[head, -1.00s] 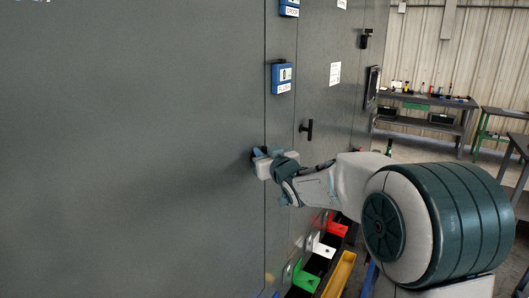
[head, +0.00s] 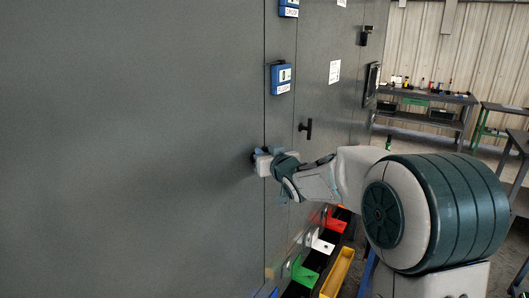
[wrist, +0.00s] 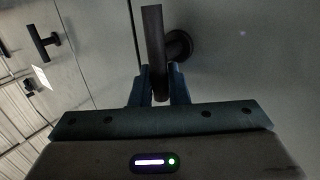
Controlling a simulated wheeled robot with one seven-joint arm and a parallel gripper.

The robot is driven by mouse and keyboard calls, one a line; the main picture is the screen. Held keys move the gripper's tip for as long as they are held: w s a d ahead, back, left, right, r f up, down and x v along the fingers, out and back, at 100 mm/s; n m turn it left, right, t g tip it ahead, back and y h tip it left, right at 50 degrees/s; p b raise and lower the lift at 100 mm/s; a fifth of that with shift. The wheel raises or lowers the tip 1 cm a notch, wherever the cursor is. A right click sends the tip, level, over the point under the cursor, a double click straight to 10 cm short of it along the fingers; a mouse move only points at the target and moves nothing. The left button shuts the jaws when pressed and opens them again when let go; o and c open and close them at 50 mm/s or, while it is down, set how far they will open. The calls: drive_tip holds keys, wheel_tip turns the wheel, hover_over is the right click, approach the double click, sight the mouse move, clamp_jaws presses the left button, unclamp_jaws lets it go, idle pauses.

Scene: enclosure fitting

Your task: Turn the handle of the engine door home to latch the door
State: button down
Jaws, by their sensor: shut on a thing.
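A dark bar handle (wrist: 153,45) on a round stem stands out from the grey door face (wrist: 240,60) in the wrist view. My gripper (wrist: 161,82) is shut on one end of this handle, with a blue finger on each side. The bar runs close to upright in the wrist picture. In the head view my gripper (head: 262,160) is against the large grey door (head: 140,130), near its right-hand seam. There the gripper hides the handle.
A second dark handle (head: 307,129) sits on the neighbouring panel. A blue labelled box (head: 281,78) is above my gripper. Coloured bins, including a yellow one (head: 338,273), are below. A workbench (head: 430,98) stands at the far right.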

drive_tip(key=c, duration=1.8)
unclamp_jaws()
drive_tip(key=shift+o, duration=0.2)
drive_tip(key=b+v, duration=0.2)
drive_tip(key=v, duration=1.2)
drive_tip(key=shift+b, duration=0.35)
